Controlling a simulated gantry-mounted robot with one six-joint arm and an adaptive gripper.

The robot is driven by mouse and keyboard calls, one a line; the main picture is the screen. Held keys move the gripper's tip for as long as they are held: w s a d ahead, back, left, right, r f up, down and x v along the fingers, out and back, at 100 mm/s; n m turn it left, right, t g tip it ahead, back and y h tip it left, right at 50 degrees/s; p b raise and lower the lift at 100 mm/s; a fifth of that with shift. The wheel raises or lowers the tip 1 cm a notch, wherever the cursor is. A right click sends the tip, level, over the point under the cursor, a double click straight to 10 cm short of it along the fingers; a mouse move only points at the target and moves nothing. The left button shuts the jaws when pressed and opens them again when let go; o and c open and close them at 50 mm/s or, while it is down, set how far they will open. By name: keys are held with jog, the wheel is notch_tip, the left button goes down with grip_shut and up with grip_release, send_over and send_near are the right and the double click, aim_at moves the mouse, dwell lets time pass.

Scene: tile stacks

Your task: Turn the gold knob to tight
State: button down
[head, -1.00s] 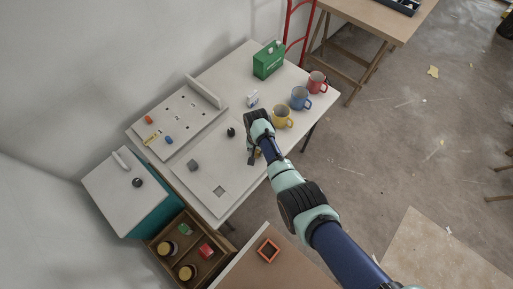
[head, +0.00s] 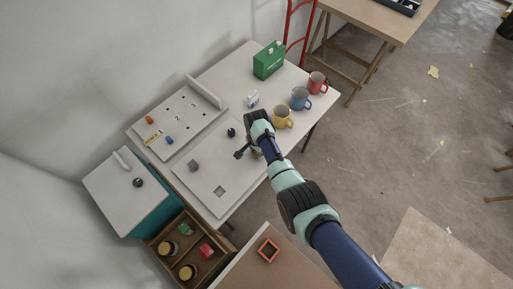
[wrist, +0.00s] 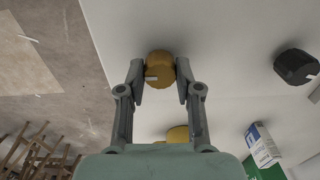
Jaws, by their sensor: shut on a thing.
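The gold knob (wrist: 160,64) stands on the white panel in the wrist view, with a small pale mark on its side. My gripper (wrist: 160,78) has one finger on each side of it and is shut on it. In the head view my gripper (head: 248,153) is over the panel near its front edge, and the knob is mostly hidden by the hand. I cannot make out any tight marking.
A black knob (head: 231,132) stands nearby on the panel; it also shows at right in the wrist view (wrist: 296,66). A yellow mug (head: 282,117), a blue mug (head: 300,98) and a small white carton (head: 252,98) stand behind the hand.

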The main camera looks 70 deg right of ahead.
jog(key=shift+r, duration=0.15)
jog(key=c, duration=0.8)
grip_release()
jog(key=shift+o, duration=0.2)
notch_tip(320, 180, up, 12)
